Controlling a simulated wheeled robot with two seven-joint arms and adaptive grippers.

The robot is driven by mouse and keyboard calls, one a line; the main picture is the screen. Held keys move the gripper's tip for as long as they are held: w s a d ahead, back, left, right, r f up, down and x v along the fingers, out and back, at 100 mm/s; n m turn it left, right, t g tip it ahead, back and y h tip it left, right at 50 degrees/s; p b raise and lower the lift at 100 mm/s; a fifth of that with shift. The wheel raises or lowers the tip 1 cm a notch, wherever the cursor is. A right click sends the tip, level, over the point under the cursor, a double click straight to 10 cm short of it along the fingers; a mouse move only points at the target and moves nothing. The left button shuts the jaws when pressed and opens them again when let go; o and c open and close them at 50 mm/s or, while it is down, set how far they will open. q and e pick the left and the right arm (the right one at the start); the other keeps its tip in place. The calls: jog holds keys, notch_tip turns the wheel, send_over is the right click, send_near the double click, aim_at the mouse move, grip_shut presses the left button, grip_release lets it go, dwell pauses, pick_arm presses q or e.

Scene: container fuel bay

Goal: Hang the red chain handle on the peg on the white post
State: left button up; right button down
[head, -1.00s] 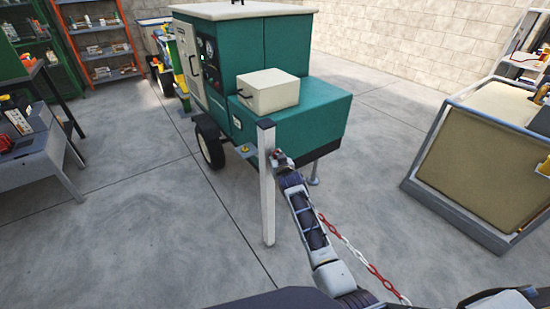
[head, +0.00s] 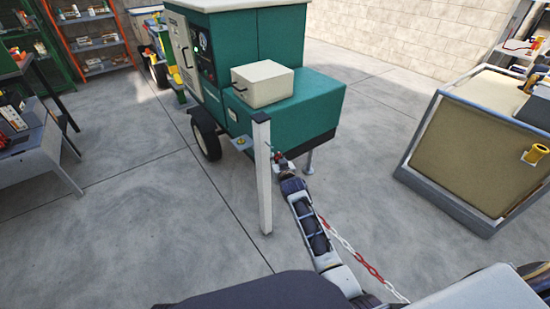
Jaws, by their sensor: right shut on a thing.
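The white post (head: 264,190) stands upright on the floor near the middle of the head view. My right gripper (head: 281,160) is just right of the post's upper part, with a small gap between them in the picture. It is shut on the red chain handle, which is too small and covered to make out clearly. A red and white chain (head: 361,260) runs behind my right forearm down to the lower right. The peg cannot be made out on the post. My left gripper is not in view.
A green generator trailer (head: 310,112) stands close behind the post, with a cream box (head: 263,88) on it. A grey-framed tan panel unit (head: 482,155) is at the right. A grey workbench (head: 40,155) is at the left. The floor left of the post is clear.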

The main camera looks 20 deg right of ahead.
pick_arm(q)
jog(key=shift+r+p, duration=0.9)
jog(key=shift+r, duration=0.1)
pick_arm(e)
jog(key=shift+s+d+r, duration=0.1)
jog(key=shift+s+d, duration=0.15)
jog(key=shift+s, duration=0.3)
jog(key=shift+s+d, duration=0.2)
jog(key=shift+s, duration=0.35)
